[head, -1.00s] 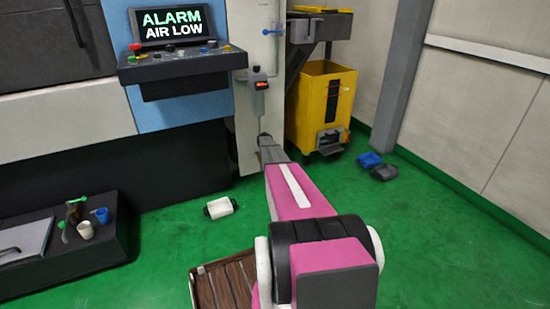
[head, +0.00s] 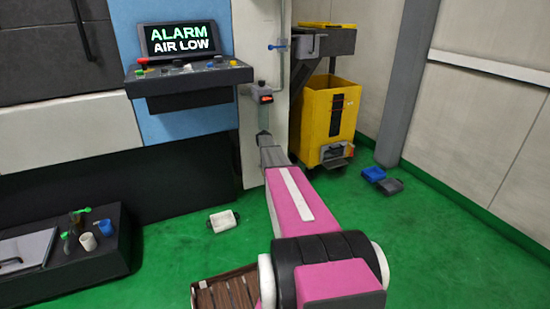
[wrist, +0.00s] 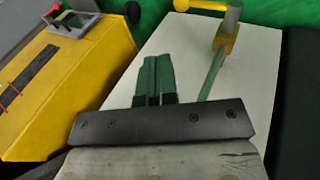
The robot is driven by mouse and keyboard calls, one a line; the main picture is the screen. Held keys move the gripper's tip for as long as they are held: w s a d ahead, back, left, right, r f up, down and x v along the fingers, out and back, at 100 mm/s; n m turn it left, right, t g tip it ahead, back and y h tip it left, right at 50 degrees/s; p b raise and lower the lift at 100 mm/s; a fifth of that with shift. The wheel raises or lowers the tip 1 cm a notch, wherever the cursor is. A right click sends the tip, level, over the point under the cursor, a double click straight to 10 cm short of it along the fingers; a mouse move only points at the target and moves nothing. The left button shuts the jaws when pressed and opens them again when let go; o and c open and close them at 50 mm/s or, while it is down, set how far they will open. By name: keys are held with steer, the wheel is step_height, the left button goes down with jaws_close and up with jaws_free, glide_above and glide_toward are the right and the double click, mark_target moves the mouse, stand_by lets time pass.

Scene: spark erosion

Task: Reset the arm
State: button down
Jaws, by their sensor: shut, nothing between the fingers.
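My gripper shows in the wrist view (wrist: 155,80), its two green fingers side by side and shut, with nothing between them. Behind the fingers is a pale panel (wrist: 255,70). A green pipe with a yellow fitting (wrist: 226,42) stands just right of the fingers; I cannot tell whether they touch. In the head view my pink arm reaches forward towards the pale post (head: 250,150) beside the machine. The fingers are not clear there. A small grey device with a red display (head: 264,92) is on that post, above the arm's end.
The control console (head: 190,78) reads "ALARM AIR LOW". A yellow bin cart (head: 312,115) stands right of the arm, also in the wrist view (wrist: 85,90). A white container (head: 223,221), a blue container (head: 373,174) and a wooden slatted platform (head: 225,292) lie on the green floor.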

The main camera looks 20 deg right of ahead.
steer(key=s+a+r+y, duration=0.2)
steer(key=s+a+r, duration=0.1)
steer(key=s+a, duration=0.9)
steer(key=s+a+r+g+y, duration=0.1)
steer(key=s+a+r, duration=0.2)
steer(key=s+a, duration=0.8)
steer(key=s+a+r+g+y, duration=0.1)
steer(key=s+a, duration=1.1)
steer(key=s, duration=1.5)
step_height(320, 180, up, 2)
steer(key=shift+s+a+r+m+y, duration=0.2)
steer(key=shift+s+a+m+y, duration=0.15)
steer(key=shift+y, duration=0.45)
steer(key=shift+w+d, duration=0.1)
steer(key=shift+w, duration=0.05)
